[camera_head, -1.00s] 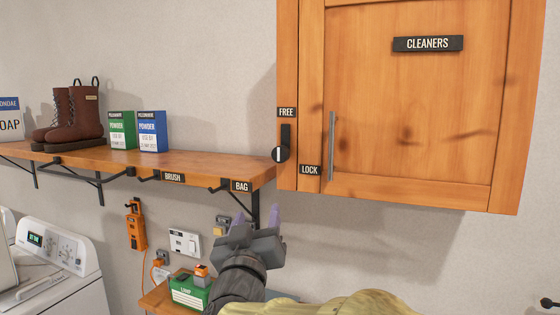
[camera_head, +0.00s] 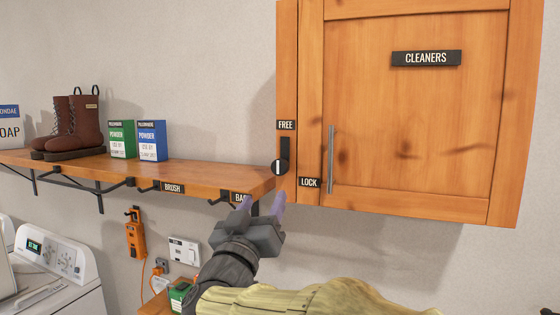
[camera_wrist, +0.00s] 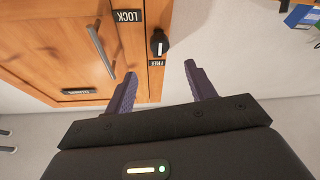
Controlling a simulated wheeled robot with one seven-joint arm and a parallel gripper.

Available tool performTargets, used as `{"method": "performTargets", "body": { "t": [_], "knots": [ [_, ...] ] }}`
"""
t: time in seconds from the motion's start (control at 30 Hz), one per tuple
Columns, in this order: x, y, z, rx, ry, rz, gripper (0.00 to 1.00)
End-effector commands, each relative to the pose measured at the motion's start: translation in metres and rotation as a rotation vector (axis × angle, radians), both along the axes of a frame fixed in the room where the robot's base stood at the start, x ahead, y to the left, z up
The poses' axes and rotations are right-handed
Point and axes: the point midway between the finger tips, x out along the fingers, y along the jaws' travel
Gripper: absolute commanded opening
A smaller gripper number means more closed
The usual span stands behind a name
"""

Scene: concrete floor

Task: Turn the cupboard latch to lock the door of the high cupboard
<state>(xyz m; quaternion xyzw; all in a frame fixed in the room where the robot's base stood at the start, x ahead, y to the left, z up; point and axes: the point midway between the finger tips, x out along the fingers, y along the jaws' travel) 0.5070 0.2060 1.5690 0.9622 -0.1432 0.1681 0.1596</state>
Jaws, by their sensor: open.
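The high cupboard (camera_head: 400,190) is wooden, with a "CLEANERS" sign on its shut door (camera_head: 375,110) and a vertical bar handle (camera_head: 331,160). The black latch (camera_head: 285,152) sits on the strip left of the door, its arm pointing up beside the "FREE" label (camera_head: 286,125) and its round knob at the bottom. The "LOCK" label (camera_head: 309,183) is to the knob's lower right. My gripper (camera_head: 262,203) is open and empty, below the latch and apart from it. In the wrist view the latch knob (camera_wrist: 159,44) shows beyond and between my open fingers (camera_wrist: 160,76).
A wooden shelf (camera_head: 190,178) with brown boots (camera_head: 76,125) and powder boxes (camera_head: 137,140) runs left of the cupboard, hooks along its front edge close to my gripper. A white washer (camera_head: 50,265) and orange tool (camera_head: 136,236) are lower left. Wall below the cupboard is clear.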

Motion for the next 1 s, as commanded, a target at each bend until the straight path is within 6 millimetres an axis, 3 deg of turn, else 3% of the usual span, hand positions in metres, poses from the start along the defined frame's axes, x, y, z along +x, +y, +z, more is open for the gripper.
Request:
{"method": "performTargets", "body": {
  "t": [0.6, 0.8, 1.0],
  "knots": [
    [0.099, -0.025, 0.045, 0.000, 0.000, -0.002, 0.55],
    [0.116, -0.029, 0.049, -0.001, 0.001, -0.002, 0.55],
    [0.118, -0.029, 0.048, -0.001, 0.000, 0.000, 0.55]
  ]
}}
